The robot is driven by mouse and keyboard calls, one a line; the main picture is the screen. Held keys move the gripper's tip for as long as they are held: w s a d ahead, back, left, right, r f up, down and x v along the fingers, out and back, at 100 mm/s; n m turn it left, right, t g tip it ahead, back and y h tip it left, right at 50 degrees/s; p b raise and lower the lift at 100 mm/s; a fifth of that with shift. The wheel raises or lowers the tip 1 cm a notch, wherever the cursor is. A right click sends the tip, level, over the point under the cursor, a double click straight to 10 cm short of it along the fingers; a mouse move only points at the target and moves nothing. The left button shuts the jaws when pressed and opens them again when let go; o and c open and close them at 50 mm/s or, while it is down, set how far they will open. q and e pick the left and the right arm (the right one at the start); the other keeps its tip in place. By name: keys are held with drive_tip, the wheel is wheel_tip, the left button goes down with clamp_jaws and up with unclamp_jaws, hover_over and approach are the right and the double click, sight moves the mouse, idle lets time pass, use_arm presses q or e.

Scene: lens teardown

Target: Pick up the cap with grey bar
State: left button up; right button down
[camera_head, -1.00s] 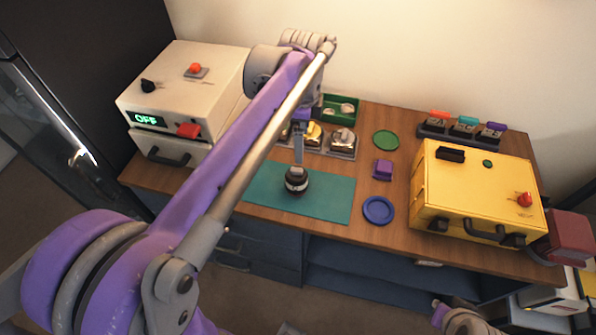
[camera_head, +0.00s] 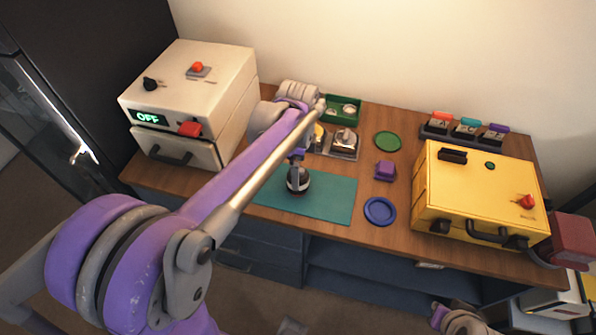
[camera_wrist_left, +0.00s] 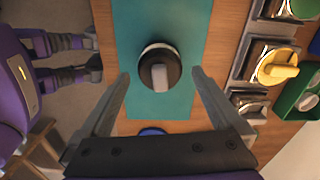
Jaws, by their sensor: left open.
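The cap with grey bar (camera_wrist_left: 160,70) is a dark round cap with a pale grey bar across its top. It sits on top of a small dark round lens body with a light band (camera_head: 298,182), which stands on the teal mat. My left gripper (camera_head: 297,160) is above it, pointing down, and partly covers the cap in the head view. In the left wrist view my left gripper (camera_wrist_left: 160,76) is open, with one finger on each side of the cap and gaps between. What looks like my right gripper (camera_head: 438,313) is partly cut off at the bottom edge.
The teal mat (camera_head: 335,200) is otherwise clear. Metal trays with parts (camera_head: 343,145) and a green bin (camera_head: 345,107) stand behind it. A purple block (camera_head: 385,170), blue ring (camera_head: 380,211) and green disc (camera_head: 388,141) lie right, before a yellow box (camera_head: 475,195). A white machine (camera_head: 185,95) stands left.

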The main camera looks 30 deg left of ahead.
use_arm(q)
drive_tip(key=c, duration=1.4)
drive_tip(key=shift+r, duration=0.1)
